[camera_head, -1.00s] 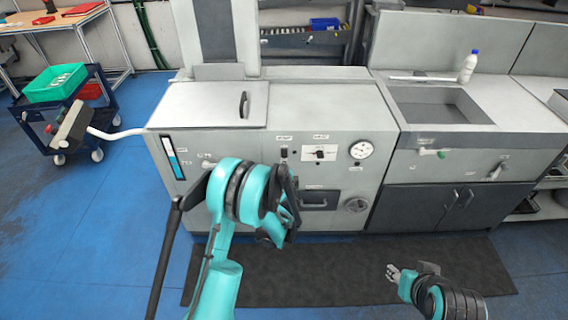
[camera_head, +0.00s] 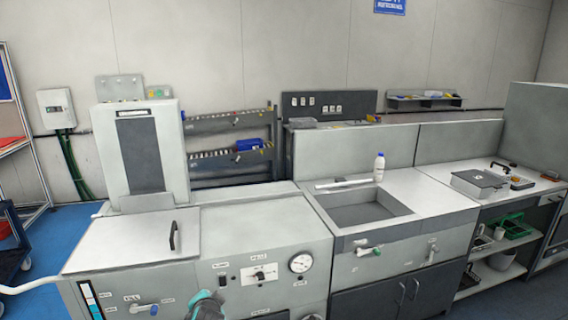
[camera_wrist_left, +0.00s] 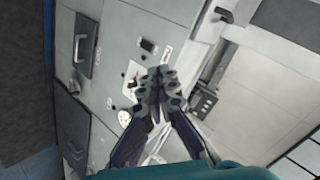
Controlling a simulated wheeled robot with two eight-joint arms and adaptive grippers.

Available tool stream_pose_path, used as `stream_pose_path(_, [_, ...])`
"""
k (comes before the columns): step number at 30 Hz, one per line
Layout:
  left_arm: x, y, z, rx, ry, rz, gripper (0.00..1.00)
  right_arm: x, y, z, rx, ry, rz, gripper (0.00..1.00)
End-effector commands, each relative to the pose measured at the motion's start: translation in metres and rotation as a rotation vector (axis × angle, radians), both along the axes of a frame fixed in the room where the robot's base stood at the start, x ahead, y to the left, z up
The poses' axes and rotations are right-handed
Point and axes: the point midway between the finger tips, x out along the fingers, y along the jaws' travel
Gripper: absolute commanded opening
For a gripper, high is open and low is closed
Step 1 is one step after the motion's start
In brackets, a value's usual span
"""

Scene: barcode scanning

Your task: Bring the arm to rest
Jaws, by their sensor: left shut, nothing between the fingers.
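In the left wrist view my left gripper (camera_wrist_left: 160,80) is shut and its fingers meet with nothing between them. It is in front of the grey machine (camera_wrist_left: 115,50), whose panel, knob and handle show around the fingers. I cannot tell how far off the panel is. In the head view only a small teal and dark part of my left arm shows at the bottom edge, in front of the machine's front panel (camera_head: 235,268). My right gripper is in neither current view.
A round gauge (camera_head: 301,263) and a black-handled lid (camera_head: 130,240) are on the machine. To its right are a sink (camera_head: 365,208) with a white bottle (camera_head: 379,167) behind it, and a bench with a grey box (camera_head: 480,184). A blue cart (camera_head: 12,245) stands at the left.

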Motion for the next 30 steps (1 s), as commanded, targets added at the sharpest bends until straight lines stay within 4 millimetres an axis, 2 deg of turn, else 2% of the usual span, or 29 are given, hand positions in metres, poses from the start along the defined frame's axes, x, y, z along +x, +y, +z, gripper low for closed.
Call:
stream_pose_path(1, [-0.022, 0.0, 0.01, -0.06, 0.013, 0.03, 0.0, 0.0, 0.0, 0.0, 0.0, 0.0, 0.0, 0.4])
stream_pose_path(3, [-0.051, -0.002, 0.02, -0.146, 0.032, 0.075, 0.0, 0.0, 0.0, 0.0, 0.0, 0.0, 0.0, 0.4])
stream_pose_path(8, [-0.119, -0.01, 0.031, -0.343, 0.079, 0.176, 0.0, 0.0, 0.0, 0.0, 0.0, 0.0, 0.0, 0.4])
stream_pose_path(12, [-0.181, -0.021, 0.03, -0.507, 0.126, 0.263, 0.0, 0.0, 0.0, 0.0, 0.0, 0.0, 0.0, 0.4])
stream_pose_path(15, [-0.219, -0.03, 0.024, -0.611, 0.159, 0.32, 0.0, 0.0, 0.0, 0.0, 0.0, 0.0, 0.0, 0.4])
stream_pose_path(18, [-0.248, -0.038, 0.017, -0.69, 0.186, 0.365, 0.0, 0.0, 0.0, 0.0, 0.0, 0.0, 0.0, 0.4])
stream_pose_path(21, [-0.267, -0.044, 0.012, -0.741, 0.205, 0.395, 0.0, 0.0, 0.0, 0.0, 0.0, 0.0, 0.0, 0.4])
stream_pose_path(24, [-0.275, -0.047, 0.009, -0.767, 0.215, 0.408, 0.0, 0.0, 0.0, 0.0, 0.0, 0.0, 0.0, 0.4])
stream_pose_path(30, [-0.277, -0.047, 0.009, -0.772, 0.217, 0.411, 0.0, 0.0, 0.0, 0.0, 0.0, 0.0, 0.0, 0.4])
